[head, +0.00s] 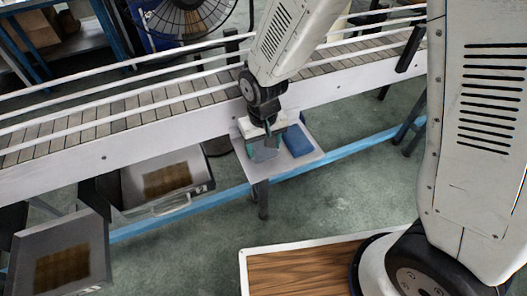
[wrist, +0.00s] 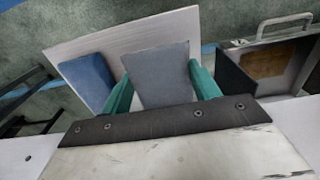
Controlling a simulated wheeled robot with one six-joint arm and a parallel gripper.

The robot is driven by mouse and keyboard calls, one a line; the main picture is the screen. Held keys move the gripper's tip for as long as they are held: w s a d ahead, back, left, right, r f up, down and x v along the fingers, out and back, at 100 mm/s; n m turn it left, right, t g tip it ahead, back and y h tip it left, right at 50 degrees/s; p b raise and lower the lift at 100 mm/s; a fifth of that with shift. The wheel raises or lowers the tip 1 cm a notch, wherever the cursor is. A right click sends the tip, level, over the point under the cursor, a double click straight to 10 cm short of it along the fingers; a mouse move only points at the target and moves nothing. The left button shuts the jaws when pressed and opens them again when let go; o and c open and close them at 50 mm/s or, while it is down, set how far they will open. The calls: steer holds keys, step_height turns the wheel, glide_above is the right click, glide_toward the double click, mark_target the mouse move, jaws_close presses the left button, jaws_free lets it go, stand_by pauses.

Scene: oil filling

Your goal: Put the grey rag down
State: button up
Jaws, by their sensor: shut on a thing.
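The grey rag (wrist: 156,75) is a flat grey piece between the green fingers of my gripper (wrist: 160,88) in the wrist view. The gripper is shut on it. In the head view the grey rag (head: 263,153) hangs below my gripper (head: 264,143), over the left part of a small white shelf (head: 297,167). The shelf also shows in the wrist view (wrist: 130,44), behind the rag. I cannot tell whether the rag touches the shelf. A blue rag (head: 297,140) lies on the shelf to the right of the grey one, and left of it in the wrist view (wrist: 88,80).
A conveyor (head: 130,115) with white rails runs behind the shelf. An open grey case (head: 160,182) stands to the left of the shelf. A blue beam (head: 365,143) passes below the shelf. A wood-topped surface (head: 300,274) is at the front. Green floor lies between.

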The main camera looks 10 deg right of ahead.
step_height(320, 180, down, 4)
steer(key=shift+w+d+r, duration=0.15)
steer(key=shift+r, duration=0.05)
steer(key=shift+f, duration=0.3)
steer(key=shift+f, duration=0.1)
steer(key=o, duration=0.9)
steer(key=shift+s, duration=0.2)
steer(key=shift+c, duration=0.2)
steer(key=shift+w+r, duration=0.1)
steer(key=shift+r, duration=0.2)
steer(key=shift+o, duration=0.4)
step_height(320, 180, up, 12)
steer(key=shift+w+r, duration=0.1)
steer(key=shift+r, duration=0.1)
